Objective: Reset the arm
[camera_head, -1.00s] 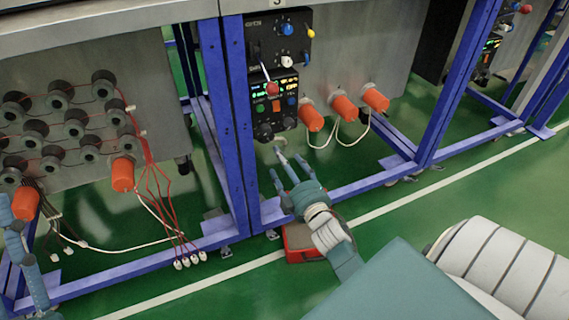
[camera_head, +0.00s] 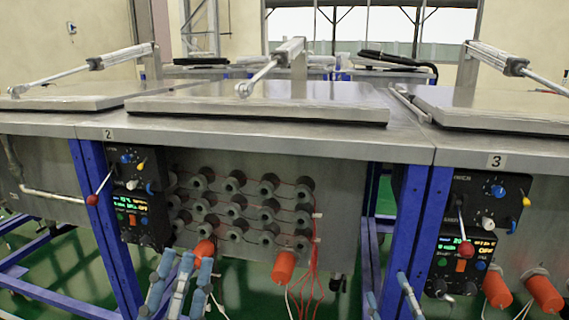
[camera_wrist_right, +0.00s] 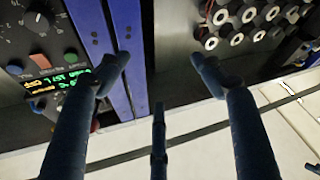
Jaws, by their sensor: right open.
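My left gripper (camera_head: 183,275) is at the bottom left of the head view, below and in front of the panel of unit 2. Its blue-grey fingers stand apart with nothing seen between them. My right gripper (camera_head: 389,290) is at the bottom edge, left of the unit 3 panel, partly cut off. In the right wrist view my right gripper (camera_wrist_right: 162,75) has its fingers spread wide and empty. A control panel (camera_wrist_right: 50,70) with knobs and a lit display lies beyond its left finger. Most of both arms is out of view.
Metal tables with flat lids (camera_head: 260,103) and pneumatic cylinders (camera_head: 288,50) span the view. Control box 2 (camera_head: 128,172) and control box 3 (camera_head: 478,205) have red-knobbed levers. Orange plugs (camera_head: 284,266), loose red wires (camera_head: 312,268) and blue frame posts (camera_head: 434,225) are close to the grippers.

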